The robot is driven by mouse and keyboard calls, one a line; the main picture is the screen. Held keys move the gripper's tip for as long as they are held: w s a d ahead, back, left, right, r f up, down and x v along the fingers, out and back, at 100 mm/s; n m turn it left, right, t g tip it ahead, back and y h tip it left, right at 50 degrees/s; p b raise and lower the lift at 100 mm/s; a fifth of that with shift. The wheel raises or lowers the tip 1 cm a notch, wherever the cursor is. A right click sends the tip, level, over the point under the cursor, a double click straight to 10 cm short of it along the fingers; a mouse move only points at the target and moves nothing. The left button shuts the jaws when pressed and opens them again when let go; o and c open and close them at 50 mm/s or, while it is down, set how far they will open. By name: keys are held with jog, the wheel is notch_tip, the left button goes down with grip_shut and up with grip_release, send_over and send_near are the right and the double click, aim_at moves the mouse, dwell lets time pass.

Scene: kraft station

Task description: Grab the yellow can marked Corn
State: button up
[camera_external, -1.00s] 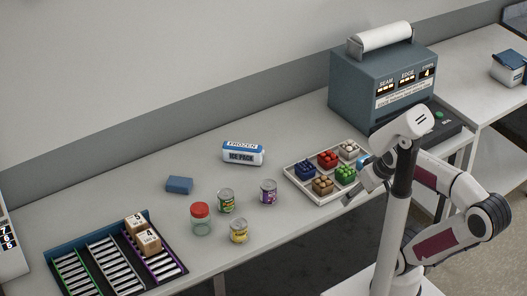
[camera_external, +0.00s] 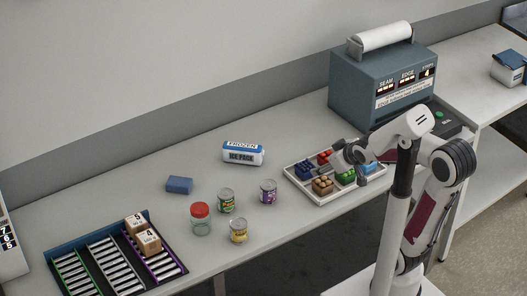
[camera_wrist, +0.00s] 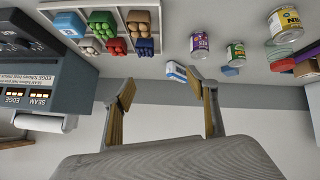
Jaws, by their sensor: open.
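The yellow can (camera_external: 238,231) stands upright near the front edge of the bench in the external view. My gripper (camera_external: 330,158) is above the tray of coloured blocks, well to the right of the yellow can. In the wrist view my gripper (camera_wrist: 162,87) has its two fingers spread apart with nothing between them.
A green-labelled can (camera_external: 226,201), a purple-labelled can (camera_external: 268,192) and a red-lidded jar (camera_external: 201,220) stand close to the yellow can. An ice pack (camera_external: 243,154) and blue block (camera_external: 179,185) lie behind. The block tray (camera_external: 300,190) is below my gripper.

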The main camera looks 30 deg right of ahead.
aim_at(239, 231)
jog(key=w+a+f+n+t+y, duration=0.2)
jog(key=w+a+f+n, duration=0.15)
jog(key=w, duration=0.55)
jog(key=a+f+n+y, duration=0.1)
jog(key=a+f+y, duration=0.2)
jog(key=a, duration=0.1)
jog(key=a+f+n+y, duration=0.1)
jog(key=a+f+y, duration=0.2)
jog(key=a, duration=0.2)
jog(key=w+a+f+n+y, duration=0.1)
jog(key=a+f+y, duration=0.1)
jog(key=a+f, duration=0.2)
jog(key=shift+a+n+y, duration=0.25)
jog(key=shift+a+y, duration=0.15)
jog(key=shift+a, duration=0.25)
jog(key=s+a+f+y, duration=0.1)
jog(key=s, duration=0.1)
jog(key=s+a+f+n+y, duration=0.1)
jog(key=s+f, duration=0.1)
jog(key=s, duration=0.1)
jog(key=s+a+f+y, duration=0.1)
jog(key=s+a+y, duration=0.1)
jog(key=shift+s+f+g, duration=0.15)
jog(key=shift+s+g, duration=0.1)
jog(key=shift+g, duration=0.15)
jog(key=shift+s+a+n+y, duration=0.3)
jog(key=shift+s+y, duration=0.1)
jog(key=shift+s, duration=0.25)
jog(key=shift+w+a, duration=0.1)
jog(key=shift+x, duration=1.15)
